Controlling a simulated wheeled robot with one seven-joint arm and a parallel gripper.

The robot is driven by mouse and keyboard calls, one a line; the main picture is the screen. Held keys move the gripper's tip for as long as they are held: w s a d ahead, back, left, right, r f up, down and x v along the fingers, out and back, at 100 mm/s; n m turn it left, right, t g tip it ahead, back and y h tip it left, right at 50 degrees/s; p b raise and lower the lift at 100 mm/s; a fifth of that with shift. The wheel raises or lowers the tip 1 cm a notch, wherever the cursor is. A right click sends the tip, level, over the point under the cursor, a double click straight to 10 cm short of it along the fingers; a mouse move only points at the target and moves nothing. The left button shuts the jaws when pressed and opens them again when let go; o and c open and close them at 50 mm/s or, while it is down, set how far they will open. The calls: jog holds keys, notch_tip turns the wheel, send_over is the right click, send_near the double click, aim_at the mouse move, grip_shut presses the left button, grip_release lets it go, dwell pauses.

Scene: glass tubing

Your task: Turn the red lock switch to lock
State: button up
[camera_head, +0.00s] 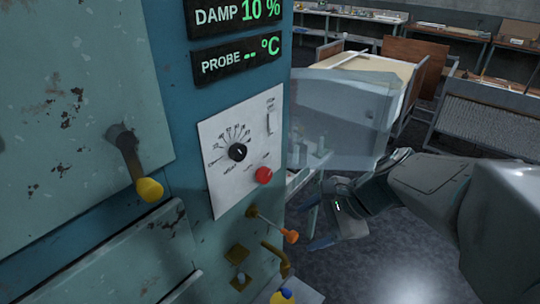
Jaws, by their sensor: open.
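The red lock switch (263,175) is a round red knob at the lower right of a white control plate (226,160) on the blue machine. Small printing beside it is too small to read, so I cannot tell its setting. My gripper (318,222) is to the right of the machine and lower than the red switch. It is open and apart from the switch, with nothing seen between its fingers.
A black dial (238,152) and a slider (270,118) share the plate. An orange-tipped lever (291,237) sticks out below the red switch. A yellow-tipped handle (149,189) juts out at left. A translucent box (340,115) stands behind my gripper.

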jog(key=w+m+t+y, duration=0.2)
jog(key=w+m+y, duration=0.1)
jog(key=w+m, duration=0.35)
jog(key=m+t+y+b, duration=0.1)
jog(key=m+t, duration=0.2)
jog(key=m, duration=0.4)
send_near(268, 176)
jog(key=shift+n, duration=0.35)
jog(key=x, duration=0.8)
jog(key=shift+w+a+f, duration=0.15)
jog(key=shift+a, duration=0.15)
jog(key=c, duration=1)
